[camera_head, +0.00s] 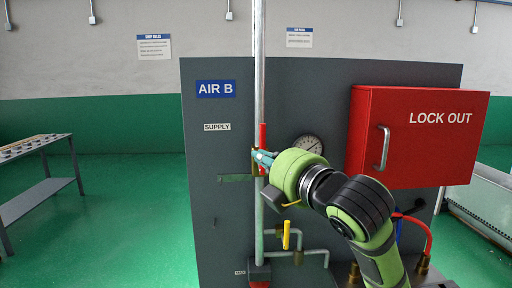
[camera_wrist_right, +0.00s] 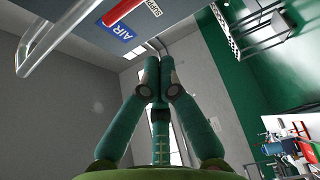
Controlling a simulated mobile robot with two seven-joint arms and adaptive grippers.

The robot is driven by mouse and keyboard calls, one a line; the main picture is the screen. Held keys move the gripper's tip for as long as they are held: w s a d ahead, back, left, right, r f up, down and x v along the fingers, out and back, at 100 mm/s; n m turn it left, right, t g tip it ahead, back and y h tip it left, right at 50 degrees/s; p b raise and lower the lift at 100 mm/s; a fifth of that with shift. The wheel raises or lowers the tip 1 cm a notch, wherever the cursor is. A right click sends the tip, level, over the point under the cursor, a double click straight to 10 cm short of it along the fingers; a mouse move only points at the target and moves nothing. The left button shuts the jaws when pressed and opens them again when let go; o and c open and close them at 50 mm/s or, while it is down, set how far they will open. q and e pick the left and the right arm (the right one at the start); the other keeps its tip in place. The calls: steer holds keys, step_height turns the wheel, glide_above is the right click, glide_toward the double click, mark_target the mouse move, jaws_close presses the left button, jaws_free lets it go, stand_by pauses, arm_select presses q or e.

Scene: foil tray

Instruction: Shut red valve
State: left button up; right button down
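The red valve lever (camera_head: 262,136) stands upright along the vertical pipe (camera_head: 259,80), in line with it. Its lower end and pivot are partly hidden by my gripper. My right gripper (camera_head: 262,158) is at the pipe, just below the visible red part. Whether it touches the lever cannot be told. In the right wrist view its teal fingers (camera_wrist_right: 159,62) meet at the tips, with nothing red visible between them. My left gripper is in neither view.
A red LOCK OUT box (camera_head: 425,135) with a handle stands right of the gauge (camera_head: 308,144). A yellow lever (camera_head: 286,235) is upright on the lower pipes. The grey panel (camera_head: 220,100) backs the pipe. A table (camera_head: 50,185) stands at the left, with open floor between.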

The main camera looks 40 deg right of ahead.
steer(key=w+p, duration=0.5)
steer(key=w, duration=0.5)
steer(key=s+d, duration=0.2)
steer(key=d, duration=0.1)
steer(key=shift+s+d+p, duration=0.2)
steer(key=shift+s+p, duration=0.05)
steer(key=shift+p, duration=0.15)
